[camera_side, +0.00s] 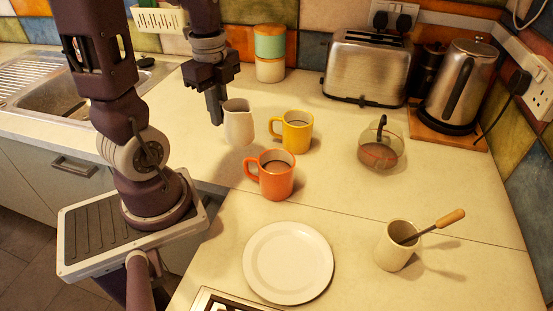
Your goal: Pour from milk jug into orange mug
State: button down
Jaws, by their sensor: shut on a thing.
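The cream milk jug (239,127) is upright, behind and to the left of the orange mug. My gripper (217,115) points down at the jug's left side and is shut on it; the exact contact is small and partly hidden. I cannot tell whether the jug touches the counter. The orange mug (275,181) stands upright on the counter with its handle to the left and brown liquid inside. The jug and the orange mug are apart. The jug's contents are not visible.
A yellow mug (297,131) stands right of the jug, close behind the orange mug. A glass teapot (380,150) is farther right. A white plate (288,263) lies in front, and a cream pot (395,249) holds a wooden-handled tool. A toaster (365,70) and kettle (458,88) stand behind.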

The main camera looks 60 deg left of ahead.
aim_at(237, 105)
jog(key=shift+f, duration=0.75)
jog(key=shift+w+d+r+g+y, duration=0.25)
jog(key=shift+d+r+y, duration=0.15)
jog(key=shift+r+y, duration=0.2)
jog(key=shift+w+d+r+g+y, duration=0.2)
jog(key=shift+d+r+g+y, duration=0.1)
jog(key=shift+d+r+y, duration=0.25)
jog(key=shift+w+d+r+g+y, duration=0.2)
jog(key=shift+d+r+g+y, duration=0.1)
jog(key=shift+r+y, duration=0.35)
jog(key=shift+w+d+r+g+y, duration=0.3)
jog(key=shift+d+r+g+y, duration=0.05)
jog(key=shift+d+r+y, duration=0.45)
jog(key=shift+w+d+r+g+y, duration=0.3)
jog(key=shift+d+r+y, duration=0.45)
jog(key=shift+y, duration=0.05)
jog(key=shift+w+d+g+y, duration=0.3)
jog(key=shift+d+y, duration=0.15)
jog(key=shift+y, duration=0.25)
